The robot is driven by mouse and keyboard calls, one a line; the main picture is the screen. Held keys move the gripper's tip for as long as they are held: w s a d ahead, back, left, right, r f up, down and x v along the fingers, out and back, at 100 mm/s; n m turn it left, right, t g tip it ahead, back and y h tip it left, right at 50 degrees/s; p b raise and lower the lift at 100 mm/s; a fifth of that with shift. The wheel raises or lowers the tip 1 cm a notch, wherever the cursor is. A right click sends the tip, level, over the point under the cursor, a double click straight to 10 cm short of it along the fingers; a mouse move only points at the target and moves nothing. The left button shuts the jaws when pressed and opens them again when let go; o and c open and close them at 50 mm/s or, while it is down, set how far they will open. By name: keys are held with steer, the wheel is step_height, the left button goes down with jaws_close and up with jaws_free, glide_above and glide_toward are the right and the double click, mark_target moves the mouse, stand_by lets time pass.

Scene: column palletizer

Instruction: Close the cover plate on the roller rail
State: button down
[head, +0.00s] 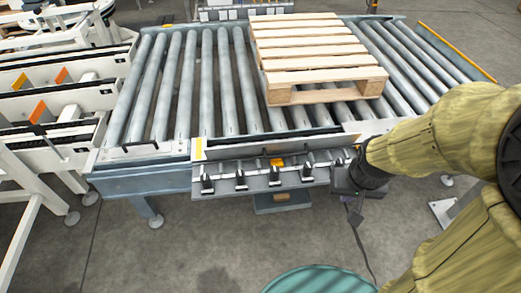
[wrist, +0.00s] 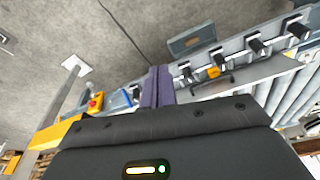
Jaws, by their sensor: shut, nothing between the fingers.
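The roller rail (head: 178,85) is a frame of grey rollers on blue-grey beams. On its near side, a grey cover plate (head: 265,183) juts out below the rollers. It carries a row of several black-and-silver clamp-like parts and a small orange block (head: 277,162). The plate also shows in the wrist view (wrist: 233,62). My gripper (head: 343,180) is at the plate's right end in the head view. In the wrist view its two dark fingers (wrist: 158,72) are shut together and empty, close beside the plate's end. I cannot tell whether they touch it.
A wooden pallet (head: 315,60) lies on the rollers at the back right. White conveyor frames (head: 55,110) stand at the left. A teal round object (head: 320,280) is at the bottom. The concrete floor in front of the plate is mostly clear.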

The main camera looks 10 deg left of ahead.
steer(key=w+a+f+m+t+y, duration=0.1)
steer(key=w+a+f+m+t, duration=0.2)
steer(key=a+m, duration=0.4)
steer(key=w+a+f+m+t+y+p, duration=0.1)
steer(key=w+a+f+m+t, duration=0.2)
steer(key=m, duration=1.2)
steer(key=w+a+f+m+t+y, duration=0.1)
steer(key=w+a+f+m+t, duration=0.2)
steer(key=w+a+f+m, duration=0.3)
steer(key=a+f+m, duration=0.1)
steer(key=a+m, duration=0.3)
steer(key=shift+a+m+t+y, duration=0.3)
steer(key=shift+m+t, duration=0.1)
